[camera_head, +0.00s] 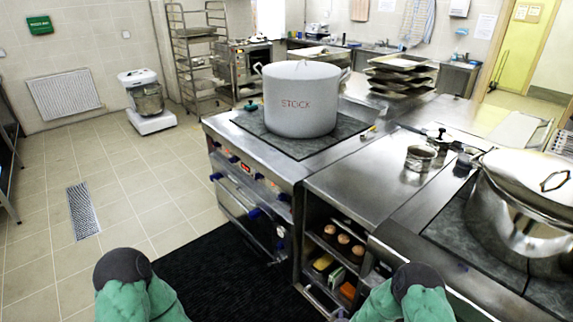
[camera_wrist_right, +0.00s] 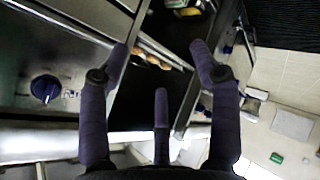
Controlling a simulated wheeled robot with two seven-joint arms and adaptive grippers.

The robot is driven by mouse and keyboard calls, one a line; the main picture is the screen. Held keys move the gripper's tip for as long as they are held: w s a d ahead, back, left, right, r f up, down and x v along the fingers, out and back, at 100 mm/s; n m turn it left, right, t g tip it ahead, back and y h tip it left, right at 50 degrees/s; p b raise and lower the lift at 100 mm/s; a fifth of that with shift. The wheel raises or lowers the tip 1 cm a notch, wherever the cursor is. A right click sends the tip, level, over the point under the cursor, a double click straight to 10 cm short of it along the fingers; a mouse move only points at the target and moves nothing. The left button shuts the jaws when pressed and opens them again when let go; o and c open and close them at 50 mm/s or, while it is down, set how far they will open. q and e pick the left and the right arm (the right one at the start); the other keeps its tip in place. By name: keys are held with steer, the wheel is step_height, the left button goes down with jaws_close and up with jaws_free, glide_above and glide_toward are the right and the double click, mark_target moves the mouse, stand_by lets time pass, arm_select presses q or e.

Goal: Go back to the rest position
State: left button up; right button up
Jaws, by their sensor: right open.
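My right gripper (camera_wrist_right: 160,68) shows in the right wrist view with its dark fingers spread apart and nothing between them. Past the fingers are the steel front of the cooking range with a blue knob (camera_wrist_right: 45,89) and an open shelf with several round brown items. In the head view, green parts of both my arms show at the bottom edge, but neither gripper shows there. My left gripper is out of view. The white pot marked STOCK (camera_head: 300,100) stands upright with its lid on, on the dark hob (camera_head: 262,133).
A large steel pot (camera_head: 510,222) stands on the right hob, close to my right arm. A small pan (camera_head: 420,158) sits on the steel counter (camera_head: 365,180). A dark mat (camera_head: 215,275) lies before the range. Tiled floor (camera_head: 125,200) at left is mostly clear, with a mixer (camera_head: 148,100) farther back.

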steer(key=s+a+m+g+y, duration=0.3)
steer(key=s+a+m+g, duration=0.1)
steer(key=s, duration=0.8)
steer(key=s+a+m+g+y, duration=0.4)
steer(key=s+a+m+g, duration=0.1)
steer(key=s, duration=0.7)
steer(key=shift+s+a+m+y, duration=0.3)
steer(key=shift+a+m, duration=0.3)
steer(key=shift+a, duration=0.35)
